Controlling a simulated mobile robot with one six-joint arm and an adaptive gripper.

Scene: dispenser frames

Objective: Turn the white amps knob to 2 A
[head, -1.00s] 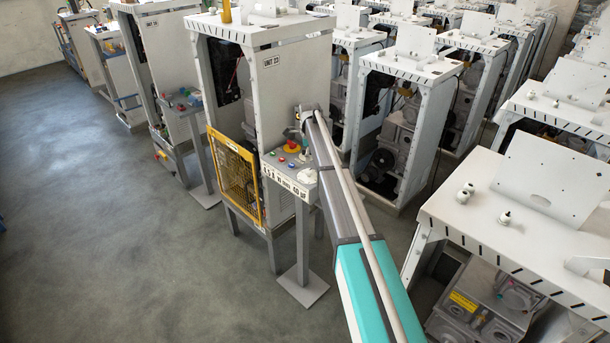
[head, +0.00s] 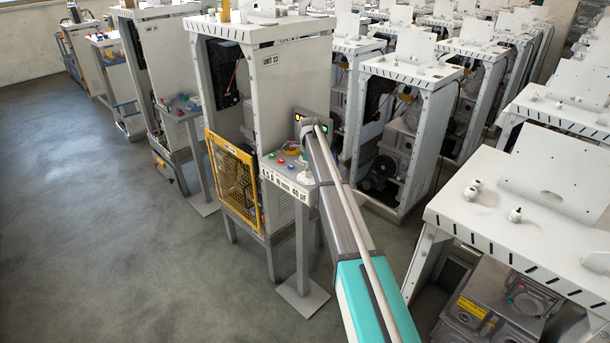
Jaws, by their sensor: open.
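A grey control pedestal (head: 302,301) stands beside the cabinet marked UNIT 13 (head: 284,72). Its sloped panel carries small red, blue and green controls (head: 281,161) and a lettered front strip (head: 287,184). A small white shape (head: 305,177) at the panel's right side may be the white amps knob; its pointer and setting are too small to read. My arm reaches in from the bottom right. My gripper (head: 306,156) is open at the arm's far end, close above the panel's right side. Its fingers are small and partly hidden by my arm, so contact with the knob cannot be told.
A small plate with yellow and green lights (head: 298,119) is on the cabinet's side behind my wrist. A yellow mesh guard (head: 232,180) covers the cabinet's lower front. More cabinets (head: 410,72) crowd the right. Open floor (head: 100,220) lies to the left.

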